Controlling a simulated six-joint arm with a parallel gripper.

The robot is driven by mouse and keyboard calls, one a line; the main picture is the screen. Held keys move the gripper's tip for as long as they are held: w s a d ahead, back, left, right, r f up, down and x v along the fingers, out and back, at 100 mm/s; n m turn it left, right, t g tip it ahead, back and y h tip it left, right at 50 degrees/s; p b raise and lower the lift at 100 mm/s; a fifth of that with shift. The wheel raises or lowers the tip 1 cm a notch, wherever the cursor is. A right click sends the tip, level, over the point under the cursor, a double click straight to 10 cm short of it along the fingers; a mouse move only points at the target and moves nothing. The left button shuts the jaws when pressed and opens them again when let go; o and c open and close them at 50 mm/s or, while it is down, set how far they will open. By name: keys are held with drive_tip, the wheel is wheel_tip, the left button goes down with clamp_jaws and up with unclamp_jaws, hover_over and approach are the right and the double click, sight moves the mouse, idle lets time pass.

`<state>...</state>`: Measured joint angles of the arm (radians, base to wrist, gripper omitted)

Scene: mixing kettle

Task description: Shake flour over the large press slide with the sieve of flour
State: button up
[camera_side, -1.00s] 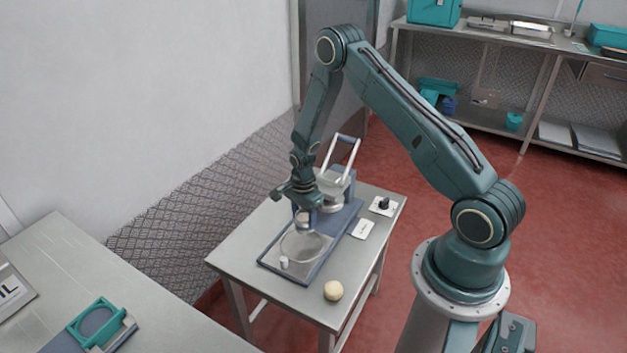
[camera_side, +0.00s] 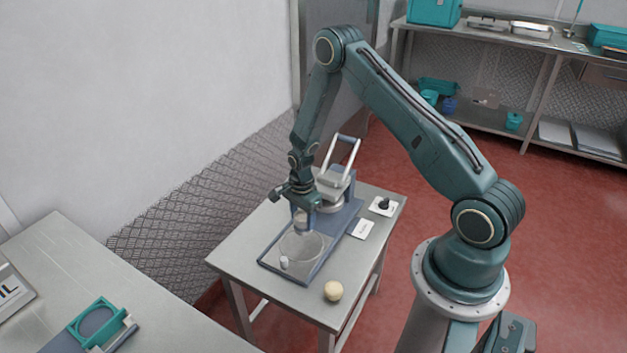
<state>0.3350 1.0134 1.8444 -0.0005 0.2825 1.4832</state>
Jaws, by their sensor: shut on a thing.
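The large press slide is a flat plate (camera_side: 284,272) with a round disc (camera_side: 303,247), set in the blue-grey base of a press on the small steel table. My gripper (camera_side: 301,208) points down just above the far part of the slide. It is shut on the sieve of flour (camera_side: 301,222), a small pale cup that hangs over the far edge of the disc. The jaws hide part of the sieve, and its contents are too small to see. I cannot make out flour on the disc.
The press (camera_side: 335,183) with its raised handle stands right behind my gripper. A ball of dough (camera_side: 333,291) sits at the table's front. A white card (camera_side: 362,230) and a dark knob (camera_side: 384,204) lie to the right. Another steel table (camera_side: 150,312) is at lower left.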

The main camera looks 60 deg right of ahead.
drive_tip(key=shift+s+d, duration=0.1)
drive_tip(key=shift+d, duration=0.25)
drive_tip(key=shift+w+a, duration=0.25)
drive_tip(key=shift+a, duration=0.45)
drive_tip(key=shift+w+a, duration=0.2)
drive_tip(key=shift+a, duration=0.45)
drive_tip(key=shift+s+d, duration=0.25)
drive_tip(key=shift+d, duration=0.45)
drive_tip(key=shift+s+d, duration=0.2)
drive_tip(key=shift+d, duration=0.45)
drive_tip(key=shift+r, duration=0.1)
drive_tip(key=shift+r, duration=1.45)
